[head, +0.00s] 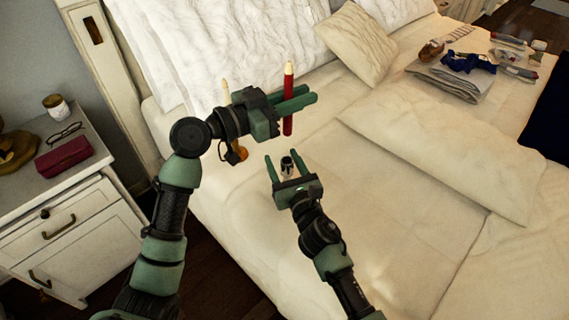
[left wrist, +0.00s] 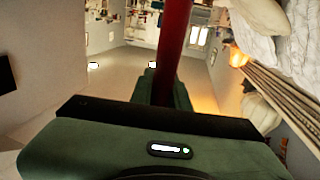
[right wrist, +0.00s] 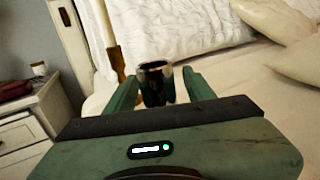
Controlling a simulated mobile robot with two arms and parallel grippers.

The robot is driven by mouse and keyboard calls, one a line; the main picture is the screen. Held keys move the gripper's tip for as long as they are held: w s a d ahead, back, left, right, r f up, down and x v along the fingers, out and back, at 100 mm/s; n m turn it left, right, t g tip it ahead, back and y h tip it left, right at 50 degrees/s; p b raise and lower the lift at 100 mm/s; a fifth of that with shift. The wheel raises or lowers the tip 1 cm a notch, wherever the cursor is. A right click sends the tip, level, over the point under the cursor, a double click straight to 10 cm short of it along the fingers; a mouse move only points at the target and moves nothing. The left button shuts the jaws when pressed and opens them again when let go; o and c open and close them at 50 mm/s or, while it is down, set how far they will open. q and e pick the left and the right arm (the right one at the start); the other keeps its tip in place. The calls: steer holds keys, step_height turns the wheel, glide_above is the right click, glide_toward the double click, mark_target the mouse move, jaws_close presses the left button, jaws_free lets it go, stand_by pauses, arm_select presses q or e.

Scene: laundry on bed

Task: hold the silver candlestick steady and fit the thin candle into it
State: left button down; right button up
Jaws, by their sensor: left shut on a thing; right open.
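My left gripper (head: 302,99) is shut on the thin red candle (head: 289,72). The candle is upright with a pale tip, and its lower end shows below the fingers. It also shows as a red shaft in the left wrist view (left wrist: 174,40). The small silver candlestick (head: 287,167) stands below the candle, its dark opening facing up. My right gripper (head: 283,157) is open, with one finger on each side of the candlestick. In the right wrist view the candlestick (right wrist: 155,84) is between the fingers; I cannot tell whether they touch it.
A pale candle (head: 225,92) and an orange-brown holder (head: 237,153) are partly hidden behind my left gripper. The nightstand (head: 85,178) at left carries glasses, a jar and a red case (head: 63,156). Folded laundry (head: 452,78) lies at upper right. The bed's middle is clear.

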jaws_close()
arm_select(q)
step_height(320, 180, down, 12)
steer(key=shift+f+n, duration=0.25)
steer(key=shift+n, duration=0.05)
stand_by(0.4)
steer(key=shift+w+a+f, duration=0.1)
steer(key=c, duration=1.4)
jaws_free()
steer(key=shift+o, duration=0.2)
steer(key=v, duration=1.2)
